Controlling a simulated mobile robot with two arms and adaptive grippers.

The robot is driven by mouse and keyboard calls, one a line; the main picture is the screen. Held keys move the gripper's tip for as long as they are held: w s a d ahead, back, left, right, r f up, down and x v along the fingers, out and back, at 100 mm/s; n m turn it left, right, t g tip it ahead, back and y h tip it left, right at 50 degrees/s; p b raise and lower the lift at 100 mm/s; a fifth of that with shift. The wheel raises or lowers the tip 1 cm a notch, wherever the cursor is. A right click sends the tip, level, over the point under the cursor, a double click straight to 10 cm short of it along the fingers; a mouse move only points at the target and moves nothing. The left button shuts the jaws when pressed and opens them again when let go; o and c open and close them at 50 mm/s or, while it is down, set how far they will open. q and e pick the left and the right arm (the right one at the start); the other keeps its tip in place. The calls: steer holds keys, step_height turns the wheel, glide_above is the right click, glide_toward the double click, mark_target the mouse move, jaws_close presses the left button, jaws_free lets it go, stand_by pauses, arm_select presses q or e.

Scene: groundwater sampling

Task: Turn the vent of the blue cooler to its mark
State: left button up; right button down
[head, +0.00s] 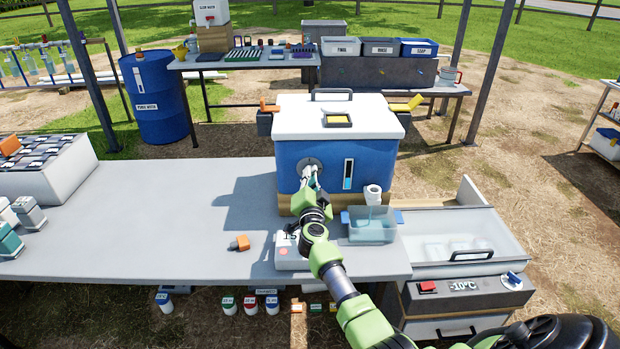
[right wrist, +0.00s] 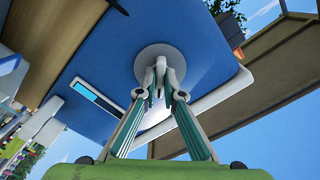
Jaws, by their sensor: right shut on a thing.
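The blue cooler (head: 387,155) with a white lid stands on the grey table, with a dark and light-blue level strip on its front. Its vent, a round grey disc (head: 306,166) with a raised handle, is on the front face left of the strip. My right gripper (head: 310,183) reaches up to the vent; in the right wrist view its fingers (right wrist: 158,92) are shut on the vent's pale handle (right wrist: 159,76), in front of the disc (right wrist: 146,60). The fingers hide part of the vent, and I cannot make out its mark. My left gripper is not in view.
A white spigot (head: 373,194) sits low on the cooler above a clear tub (head: 372,228). A small scale (head: 291,258) lies under my right arm. An orange piece (head: 239,243) lies on the table. A -10°C freezer box (head: 465,287) stands at right. The table's left middle is clear.

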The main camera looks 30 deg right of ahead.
steer(key=m, duration=0.9)
steer(key=shift+b, duration=0.4)
steer(key=c, duration=2.1)
jaws_free()
steer(key=v, duration=1.2)
steer(key=shift+s, duration=0.1)
